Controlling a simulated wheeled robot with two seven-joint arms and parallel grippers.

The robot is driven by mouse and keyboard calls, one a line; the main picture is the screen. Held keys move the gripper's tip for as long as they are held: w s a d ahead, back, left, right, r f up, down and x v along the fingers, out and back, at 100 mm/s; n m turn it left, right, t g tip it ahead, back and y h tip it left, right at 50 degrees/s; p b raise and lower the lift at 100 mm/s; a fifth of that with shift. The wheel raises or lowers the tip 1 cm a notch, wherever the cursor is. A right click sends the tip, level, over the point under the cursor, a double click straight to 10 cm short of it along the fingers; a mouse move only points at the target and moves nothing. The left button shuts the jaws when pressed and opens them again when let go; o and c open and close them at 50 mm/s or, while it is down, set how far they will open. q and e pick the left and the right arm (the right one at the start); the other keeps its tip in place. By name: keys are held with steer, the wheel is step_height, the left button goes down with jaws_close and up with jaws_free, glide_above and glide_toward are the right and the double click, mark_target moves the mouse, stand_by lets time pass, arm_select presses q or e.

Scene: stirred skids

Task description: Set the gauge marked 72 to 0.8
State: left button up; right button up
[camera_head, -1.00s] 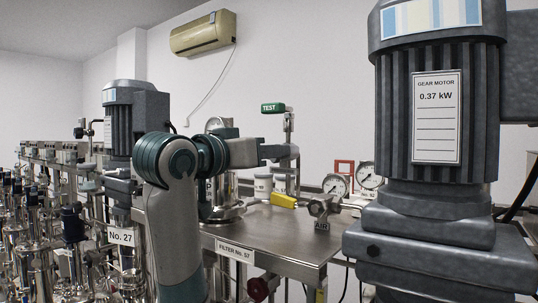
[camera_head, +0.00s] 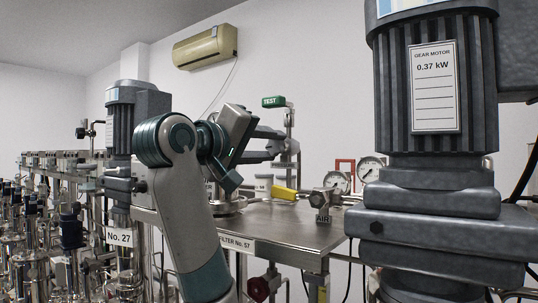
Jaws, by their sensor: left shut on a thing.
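Two round white-faced gauges stand at the back edge of the steel bench, the left gauge (camera_head: 337,183) beside a red frame and the right gauge (camera_head: 370,168) next to it. Their numbers and readings are too small to make out, so I cannot tell which is marked 72. My left gripper (camera_head: 282,145) reaches right over the bench, its fingers closed at a grey fitting (camera_head: 288,147) on the upright post below the green TEST handle (camera_head: 274,101). The fingers partly hide what they hold. My right gripper is not in view.
The steel bench (camera_head: 290,232) carries a yellow block (camera_head: 285,193), white tubs (camera_head: 264,184) and a valve marked AIR (camera_head: 322,200). A large gear motor (camera_head: 436,100) blocks the right foreground. Crowded metal fittings fill the lower left.

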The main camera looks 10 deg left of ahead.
arm_select(q)
steer(key=n+b, duration=0.2)
steer(key=n, duration=0.1)
steer(key=shift+f+n, duration=0.15)
steer(key=shift+n, duration=0.25)
steer(key=n+b, duration=0.1)
steer(key=n, duration=0.2)
steer(key=shift+b, duration=0.4)
steer(key=n+b, duration=0.1)
steer(key=n, duration=0.2)
steer(key=shift+n, duration=0.4)
steer(key=shift+f+n+b, duration=0.1)
steer(key=shift+n+b, duration=0.35)
steer(key=shift+n, duration=0.55)
steer(key=o, duration=1)
